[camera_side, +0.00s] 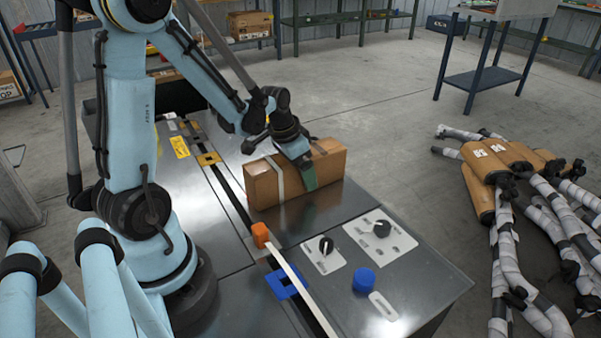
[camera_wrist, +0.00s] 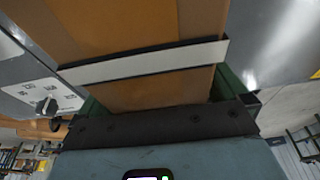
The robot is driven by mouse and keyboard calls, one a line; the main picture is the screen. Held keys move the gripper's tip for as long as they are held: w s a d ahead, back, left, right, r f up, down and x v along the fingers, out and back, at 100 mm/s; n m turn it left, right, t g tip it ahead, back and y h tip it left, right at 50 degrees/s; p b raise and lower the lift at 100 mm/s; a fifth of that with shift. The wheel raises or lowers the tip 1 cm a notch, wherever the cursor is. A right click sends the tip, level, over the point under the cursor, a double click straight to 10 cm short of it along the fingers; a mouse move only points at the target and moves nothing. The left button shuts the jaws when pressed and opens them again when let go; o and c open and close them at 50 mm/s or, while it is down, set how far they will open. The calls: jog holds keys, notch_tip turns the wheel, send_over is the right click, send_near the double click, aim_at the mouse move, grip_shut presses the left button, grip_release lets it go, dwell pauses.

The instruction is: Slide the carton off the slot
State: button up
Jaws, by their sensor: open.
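The brown carton (camera_side: 275,187) stands on the metal bench top, with its left end close to the dark slot (camera_side: 229,188). Whether its base overlaps the slot is hard to tell. A pale strap runs over the carton. My gripper (camera_side: 306,168) is over the carton's top, with one green finger down its near face; the other finger is hidden there. In the wrist view the carton (camera_wrist: 150,95) fills the upper middle, with green finger parts of my gripper (camera_wrist: 160,98) at either side. The jaws are open around the carton; contact is unclear.
An orange block (camera_side: 261,235) and a white bar (camera_side: 300,285) lie along the slot's near part. A blue square frame (camera_side: 287,284), a blue cap (camera_side: 364,280) and black knobs (camera_side: 382,229) are on the near bench. Wrapped exhaust pipes (camera_side: 540,215) lie on the floor at right.

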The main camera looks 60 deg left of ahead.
jog(key=shift+v, duration=5.95)
jog(key=shift+w+d, duration=0.1)
jog(key=s+d+t, duration=0.1)
jog(key=d+t, duration=0.3)
jog(key=d, duration=0.9)
jog(key=shift+s+d+r, duration=0.2)
jog(key=shift+s+d, duration=0.2)
